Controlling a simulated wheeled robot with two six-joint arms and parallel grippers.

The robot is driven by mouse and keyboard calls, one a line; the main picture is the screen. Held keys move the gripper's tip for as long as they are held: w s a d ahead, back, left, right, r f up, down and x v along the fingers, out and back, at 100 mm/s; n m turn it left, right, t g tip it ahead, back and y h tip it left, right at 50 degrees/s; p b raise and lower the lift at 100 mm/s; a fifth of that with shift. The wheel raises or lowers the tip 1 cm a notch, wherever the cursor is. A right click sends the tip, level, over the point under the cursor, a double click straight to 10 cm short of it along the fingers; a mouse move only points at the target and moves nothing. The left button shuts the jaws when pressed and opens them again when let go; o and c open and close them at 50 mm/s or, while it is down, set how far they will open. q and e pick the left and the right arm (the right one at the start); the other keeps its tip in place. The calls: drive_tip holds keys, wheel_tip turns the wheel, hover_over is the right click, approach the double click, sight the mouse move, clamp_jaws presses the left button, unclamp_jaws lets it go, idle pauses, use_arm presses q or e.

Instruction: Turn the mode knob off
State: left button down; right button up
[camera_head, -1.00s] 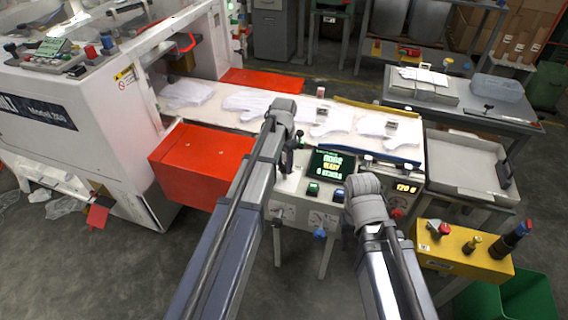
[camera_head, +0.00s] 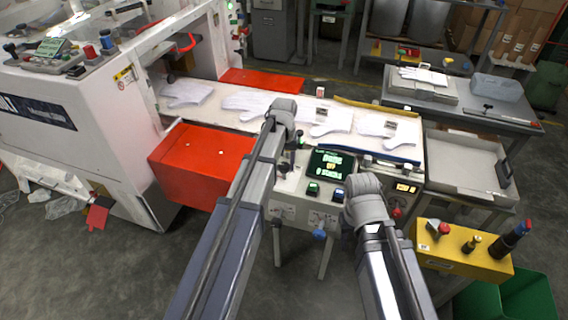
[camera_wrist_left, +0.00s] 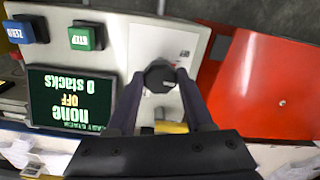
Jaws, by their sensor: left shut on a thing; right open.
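The mode knob (camera_wrist_left: 160,76) is a dark round knob on a white plate of the control panel, seen in the left wrist view. My left gripper (camera_wrist_left: 160,82) is shut on it, one finger on each side. In the head view, my left gripper (camera_head: 290,160) is at the panel's left part, mostly hidden by its arm. The screen (camera_wrist_left: 70,102) beside the knob shows, upside down, "none", "OFF" in yellow and "0 stacks"; it also shows in the head view (camera_head: 331,164). My right gripper (camera_head: 350,226) is open low before the panel, its jaws mostly hidden.
Green (camera_wrist_left: 86,37) and blue (camera_wrist_left: 27,30) buttons sit beside the screen. A red cover (camera_head: 203,160) is left of the panel. White gloves (camera_head: 328,121) lie on the belt behind. A yellow box (camera_head: 464,250) with buttons stands at the right.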

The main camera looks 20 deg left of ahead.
sight(284, 165)
use_arm(q)
drive_tip(key=shift+n, duration=1.2)
drive_tip(key=shift+c, duration=1.4)
unclamp_jaws()
drive_tip(key=shift+r, duration=0.1)
wheel_tip(284, 165, up, 8)
drive_tip(key=p, duration=0.8)
drive_tip(key=shift+f, duration=0.2)
